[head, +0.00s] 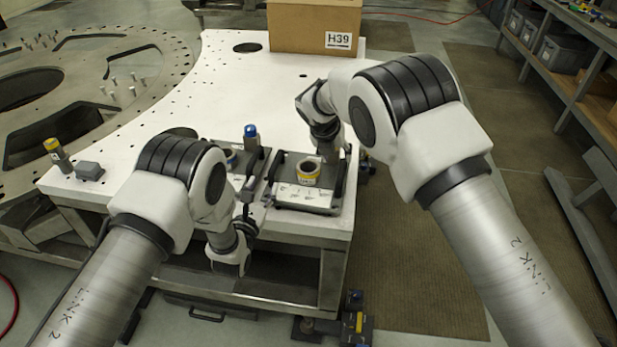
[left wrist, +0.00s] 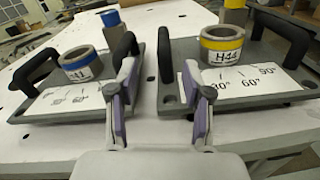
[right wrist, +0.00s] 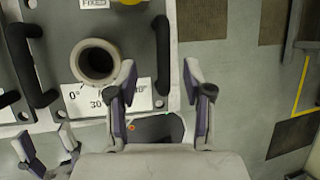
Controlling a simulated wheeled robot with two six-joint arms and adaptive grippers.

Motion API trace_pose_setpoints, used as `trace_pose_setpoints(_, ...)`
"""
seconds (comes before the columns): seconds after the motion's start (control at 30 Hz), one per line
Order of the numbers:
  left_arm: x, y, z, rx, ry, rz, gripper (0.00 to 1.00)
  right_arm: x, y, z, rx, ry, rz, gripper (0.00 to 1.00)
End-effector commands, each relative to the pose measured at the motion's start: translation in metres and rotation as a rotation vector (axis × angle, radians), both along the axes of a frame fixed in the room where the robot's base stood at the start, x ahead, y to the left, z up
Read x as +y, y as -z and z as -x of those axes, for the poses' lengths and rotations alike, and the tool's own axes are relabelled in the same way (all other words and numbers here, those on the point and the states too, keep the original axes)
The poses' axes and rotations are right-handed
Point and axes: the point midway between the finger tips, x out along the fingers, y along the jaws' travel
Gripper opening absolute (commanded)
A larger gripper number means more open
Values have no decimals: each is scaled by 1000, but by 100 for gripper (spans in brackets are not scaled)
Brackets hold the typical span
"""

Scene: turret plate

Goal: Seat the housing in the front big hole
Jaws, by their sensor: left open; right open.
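Two short grey ring-shaped housings stand on grey handled fixture plates. One has a yellow band (head: 307,170), seen in the left wrist view (left wrist: 221,45) with a label like H44; the other has a blue band (left wrist: 81,65). The pictures do not show which one the task means. The white plate has a dark front hole (head: 180,132), partly behind my left arm, and a rear hole (head: 247,47). My left gripper (head: 230,268) is open and empty in front of the fixtures. My right gripper (right wrist: 160,78) is open and empty, beside the yellow-banded housing.
A blue-topped post (head: 250,132) stands behind the blue fixture. A yellow-topped post (head: 55,152) and grey block (head: 88,170) are at left. A cardboard box (head: 314,24) labelled H39 is at the back. Black handles flank both housings. The white plate's middle is clear.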

Motion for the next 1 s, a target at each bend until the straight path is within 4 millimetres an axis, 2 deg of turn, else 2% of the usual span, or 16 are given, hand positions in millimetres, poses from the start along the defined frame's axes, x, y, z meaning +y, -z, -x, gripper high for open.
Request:
trace_pose_setpoints(0.2, -11, -1, -34, -5, 0, 2, 50, -11, 35, -11, 3, 2, -3, 51)
trace_pose_setpoints(0.4, -19, -1, -60, -3, 0, 1, 50, -19, 59, -20, 2, 2, -2, 51)
trace_pose_setpoints(0.77, -21, -1, -66, -1, 0, -1, 50, -21, 64, -22, 1, 2, -1, 51)
trace_pose_setpoints(0.9, -21, -1, -66, -1, 0, -1, 0, -21, 64, -22, 1, 2, -1, 1)
trace_pose_setpoints(1.0, -21, -1, -66, -1, 0, -1, 0, -21, 64, -22, 1, 3, 0, 0)
